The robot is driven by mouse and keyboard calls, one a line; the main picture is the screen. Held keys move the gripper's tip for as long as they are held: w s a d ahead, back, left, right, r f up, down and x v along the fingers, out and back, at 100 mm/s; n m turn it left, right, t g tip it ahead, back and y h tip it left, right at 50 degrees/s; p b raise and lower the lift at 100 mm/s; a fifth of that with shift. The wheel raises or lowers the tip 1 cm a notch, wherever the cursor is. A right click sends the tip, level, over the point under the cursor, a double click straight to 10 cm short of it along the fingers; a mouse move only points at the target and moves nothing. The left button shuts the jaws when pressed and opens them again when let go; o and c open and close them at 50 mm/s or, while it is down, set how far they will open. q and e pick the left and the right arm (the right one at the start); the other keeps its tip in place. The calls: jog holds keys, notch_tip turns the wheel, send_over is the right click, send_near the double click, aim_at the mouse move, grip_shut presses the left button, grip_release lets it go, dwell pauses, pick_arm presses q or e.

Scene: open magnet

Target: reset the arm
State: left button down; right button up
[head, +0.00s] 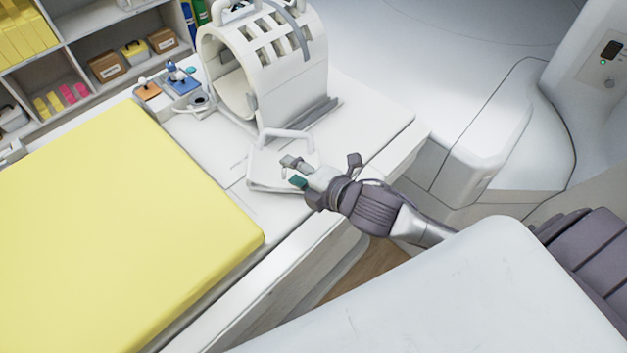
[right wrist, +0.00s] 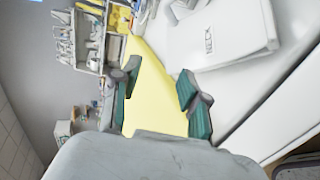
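My right gripper (head: 296,172) reaches in from the right in the head view, over the edge of the white bed top. It also fills the middle of the right wrist view (right wrist: 157,92), where its two teal-padded fingers stand wide apart. Nothing shows between them but the yellow mat behind. In the head view the gripper is beside and partly in front of a flat white plate with a handle (head: 270,168). Contact with the plate cannot be made out. The plate shows in the right wrist view as a white panel with dark lettering (right wrist: 215,40). My left gripper is not in view.
A white slotted head coil (head: 275,75) stands on the bed behind the plate. A yellow mat (head: 110,220) covers the bed's left. Small blue and orange items (head: 183,85) sit near the coil. Shelves (head: 85,25) stand at the back left. The white scanner (head: 440,60) rises at the right.

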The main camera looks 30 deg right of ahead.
jog(key=b+v, duration=0.1)
jog(key=v, duration=0.6)
jog(key=shift+f, duration=0.1)
